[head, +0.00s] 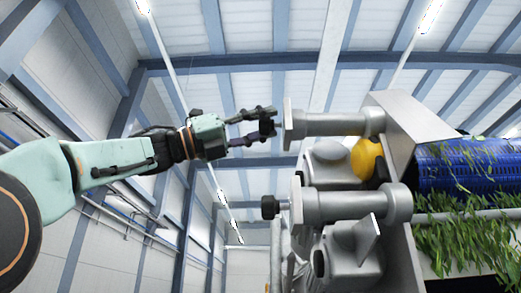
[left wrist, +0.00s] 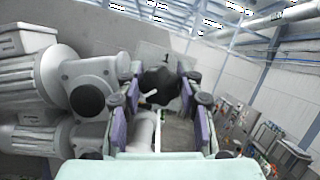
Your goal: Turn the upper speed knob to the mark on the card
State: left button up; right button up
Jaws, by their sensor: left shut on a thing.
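The upper speed knob (left wrist: 160,86) is black and lobed, with a white pointer (left wrist: 148,97) showing toward its lower left in the left wrist view. My left gripper (left wrist: 161,94) has its purple-padded fingers on both sides of the knob, shut on it. A pale plate with a "1" (left wrist: 165,58) shows behind and above the knob; its finer marks are too small to read. In the head view my left gripper (head: 267,122) reaches in from the left to the upper shaft housing (head: 335,123), its fingers largely hiding the knob. My right gripper is not in view.
A lower black knob (head: 269,206) sits below on the lower housing (head: 355,206). Grey motor housings (left wrist: 85,75) crowd the left of the wrist view. A blue belt (head: 465,170) with green leaves (head: 465,235) lies right. Open hall space shows to the left.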

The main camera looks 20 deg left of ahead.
pick_arm(q)
jog(key=shift+w+d+f+m+g+h, duration=0.15)
jog(key=shift+m+g, duration=0.3)
jog(key=shift+m, duration=0.5)
jog(key=shift+s+d+f+m+g+h, duration=0.1)
jog(key=shift+m+g+h, duration=0.25)
jog(key=shift+m, duration=0.6)
jog(key=shift+m+g, duration=0.3)
jog(key=o, duration=0.8)
jog(key=shift+c, duration=0.2)
jog(key=o, duration=0.4)
jog(key=shift+w+d+r, duration=0.1)
jog(key=shift+d, duration=0.1)
jog(key=shift+s+a, duration=0.2)
jog(key=shift+a, duration=0.25)
jog(key=v, duration=1.1)
